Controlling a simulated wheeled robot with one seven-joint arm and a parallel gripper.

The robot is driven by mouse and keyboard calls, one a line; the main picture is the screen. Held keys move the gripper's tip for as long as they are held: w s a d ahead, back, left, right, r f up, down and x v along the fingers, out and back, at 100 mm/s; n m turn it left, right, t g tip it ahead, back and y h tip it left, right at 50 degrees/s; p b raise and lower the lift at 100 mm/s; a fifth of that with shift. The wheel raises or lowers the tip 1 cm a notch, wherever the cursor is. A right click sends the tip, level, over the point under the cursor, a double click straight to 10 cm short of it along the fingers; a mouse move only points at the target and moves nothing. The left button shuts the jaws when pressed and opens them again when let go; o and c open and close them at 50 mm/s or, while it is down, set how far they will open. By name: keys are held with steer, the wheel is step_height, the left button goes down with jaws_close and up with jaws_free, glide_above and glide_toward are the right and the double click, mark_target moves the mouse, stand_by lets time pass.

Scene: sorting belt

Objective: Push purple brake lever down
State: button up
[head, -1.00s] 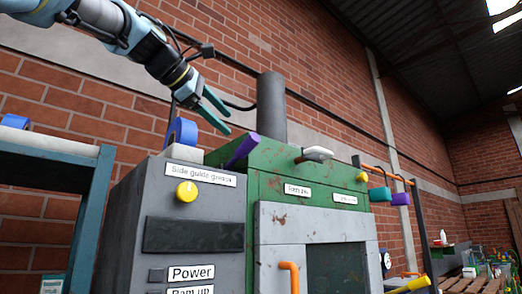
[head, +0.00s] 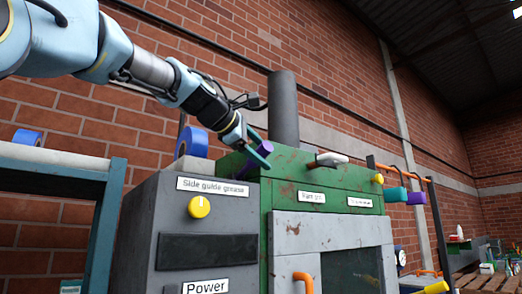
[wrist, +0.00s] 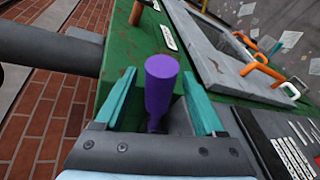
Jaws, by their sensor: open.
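The purple lever (wrist: 161,88) stands up from the green machine in the wrist view. It lies between the two teal fingers of my gripper (wrist: 163,104), which are open with a gap on both sides of it. In the head view my gripper (head: 263,152) is at the top left of the green machine (head: 295,165), where it mostly hides this lever. I cannot tell there whether a finger touches it. Another purple handle (head: 416,198) sticks out at the machine's right side.
A grey control cabinet (head: 188,225) with a yellow knob (head: 200,206) stands at the left. A blue roll (head: 192,142) and a dark grey pipe (head: 284,108) rise close to my gripper. A white-tipped lever (head: 329,159) and a teal handle (head: 392,194) are further right.

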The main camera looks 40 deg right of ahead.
steer(key=shift+c, duration=0.4)
jaws_close()
stand_by(0.9)
